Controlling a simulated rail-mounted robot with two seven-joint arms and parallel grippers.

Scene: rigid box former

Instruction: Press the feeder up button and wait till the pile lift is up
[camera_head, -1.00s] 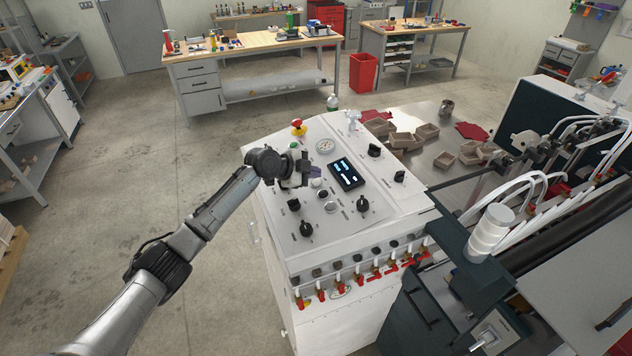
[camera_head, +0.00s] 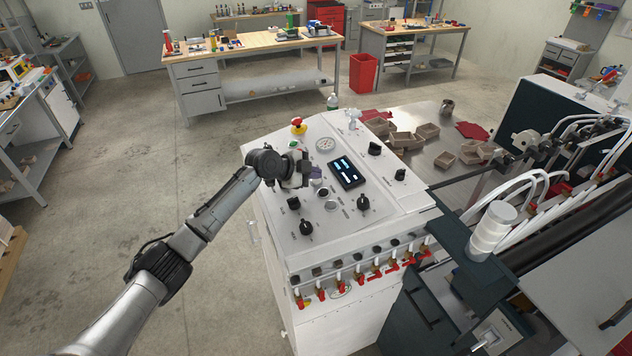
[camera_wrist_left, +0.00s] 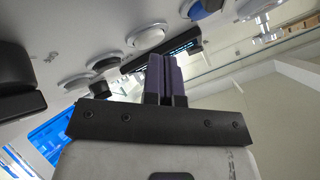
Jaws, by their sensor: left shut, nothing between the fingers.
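The sloped white control panel (camera_head: 337,238) fills the middle of the head view, with knobs, buttons and a lit display (camera_head: 348,173). My left gripper (camera_head: 314,173) is over the panel's left part, beside the display and close to a group of small round buttons (camera_head: 323,192). Its purple fingers (camera_wrist_left: 165,77) are shut and empty in the left wrist view. Button labels are too small to read, so I cannot tell the feeder up button or contact. I cannot make out the pile lift.
A red emergency stop (camera_head: 298,124) stands at the panel's far left corner. Red-handled valves (camera_head: 340,286) line its front. A metal table (camera_head: 441,140) with brown boxes lies behind. The floor to the left is open.

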